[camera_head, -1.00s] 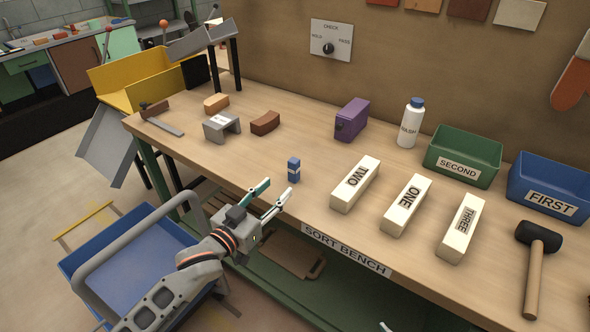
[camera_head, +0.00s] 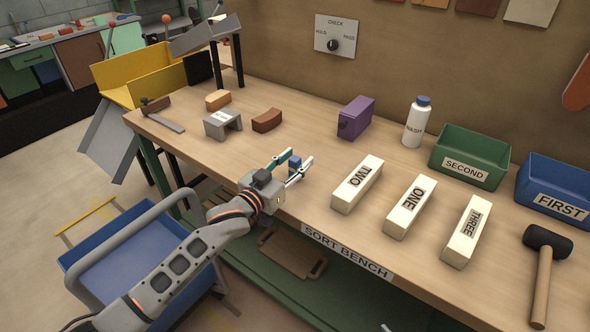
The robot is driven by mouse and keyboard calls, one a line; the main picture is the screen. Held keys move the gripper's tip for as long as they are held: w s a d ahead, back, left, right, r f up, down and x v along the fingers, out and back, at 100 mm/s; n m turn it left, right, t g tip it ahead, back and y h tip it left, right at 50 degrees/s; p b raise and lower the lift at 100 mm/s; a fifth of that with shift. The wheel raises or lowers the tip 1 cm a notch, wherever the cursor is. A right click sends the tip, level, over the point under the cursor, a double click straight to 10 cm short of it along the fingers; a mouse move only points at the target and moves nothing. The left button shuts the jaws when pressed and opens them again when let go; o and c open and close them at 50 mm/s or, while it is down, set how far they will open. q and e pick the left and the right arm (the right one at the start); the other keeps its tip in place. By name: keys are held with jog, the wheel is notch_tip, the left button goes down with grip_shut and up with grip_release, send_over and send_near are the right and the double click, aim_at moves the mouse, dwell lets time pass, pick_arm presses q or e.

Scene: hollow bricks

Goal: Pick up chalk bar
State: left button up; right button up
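A small blue bar (camera_head: 295,163) with a pale band stands near the front of the bench; it looks like the chalk bar, though its label is not readable. My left gripper (camera_head: 300,157) is open, with its two fingers apart and reaching around the bar, one on each side. The bar is partly hidden by the fingers, and I cannot tell whether they touch it. A small pale tip at the bottom edge may be part of my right gripper (camera_head: 386,328); its state does not show.
White blocks marked TWO (camera_head: 357,184), ONE (camera_head: 411,207) and THREE (camera_head: 467,231) lie to the right on the bench (camera_head: 225,160). A grey bridge (camera_head: 223,123), brown block (camera_head: 267,120) and purple block (camera_head: 356,117) stand behind. A mallet (camera_head: 545,270) lies far right.

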aim_at(295, 158)
pick_arm(q)
grip_shut()
notch_tip(295, 158, up, 20)
jog(key=p, duration=0.3)
jog(key=shift+p, duration=0.35)
